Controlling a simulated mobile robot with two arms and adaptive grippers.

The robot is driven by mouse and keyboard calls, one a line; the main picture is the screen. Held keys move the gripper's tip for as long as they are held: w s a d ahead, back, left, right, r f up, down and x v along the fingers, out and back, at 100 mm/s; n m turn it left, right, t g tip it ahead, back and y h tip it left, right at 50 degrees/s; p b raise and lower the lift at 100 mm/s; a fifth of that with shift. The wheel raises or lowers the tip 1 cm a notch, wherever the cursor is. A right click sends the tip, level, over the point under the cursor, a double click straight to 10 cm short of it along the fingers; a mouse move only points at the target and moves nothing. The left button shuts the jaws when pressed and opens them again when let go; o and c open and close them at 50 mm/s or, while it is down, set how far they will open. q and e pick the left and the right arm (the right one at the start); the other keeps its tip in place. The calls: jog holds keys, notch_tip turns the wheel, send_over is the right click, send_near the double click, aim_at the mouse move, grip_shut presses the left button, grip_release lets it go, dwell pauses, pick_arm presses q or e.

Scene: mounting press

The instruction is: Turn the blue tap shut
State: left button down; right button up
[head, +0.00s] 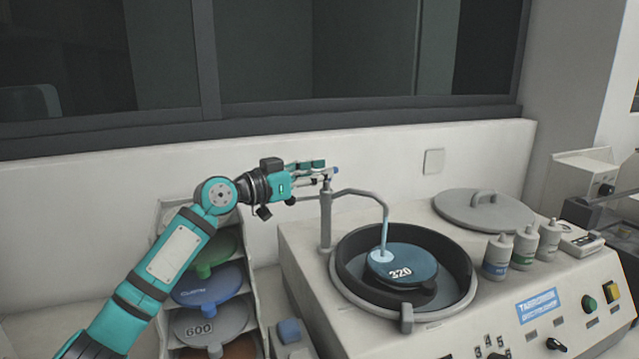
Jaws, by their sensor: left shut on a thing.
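The tap's grey pipe (325,222) stands on the back left of the polishing machine, and its spout (365,194) curves over the bowl. The small blue tap (335,170) is at the top of the pipe, mostly hidden by my left gripper. My left gripper (326,173) reaches in from the left and is shut on the blue tap. Pale blue water (383,246) runs from the spout onto the blue disc marked 320 (418,263). My right gripper is not in view.
A dark bowl (352,264) surrounds the disc. A round grey lid (463,209) and several bottles (496,256) stand to the right. A rack of coloured discs (251,314) is below my left arm. A wall (400,160) is close behind the tap.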

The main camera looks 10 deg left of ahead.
pick_arm(q)
jog(key=shift+w+f+m+g+h+b, duration=0.1)
jog(key=shift+f+m+g+h+b, duration=0.1)
jog(key=shift+m+g+h+b, duration=0.65)
jog(key=shift+w+f+m+g+h+b, duration=0.15)
jog(key=shift+m+g+h+b, duration=0.45)
jog(key=shift+g+b, duration=0.3)
jog(key=shift+s, duration=0.1)
jog(key=c, duration=1.4)
grip_release()
jog(key=shift+r, duration=0.3)
notch_tip(320, 180, up, 10)
jog(key=shift+f, duration=0.25)
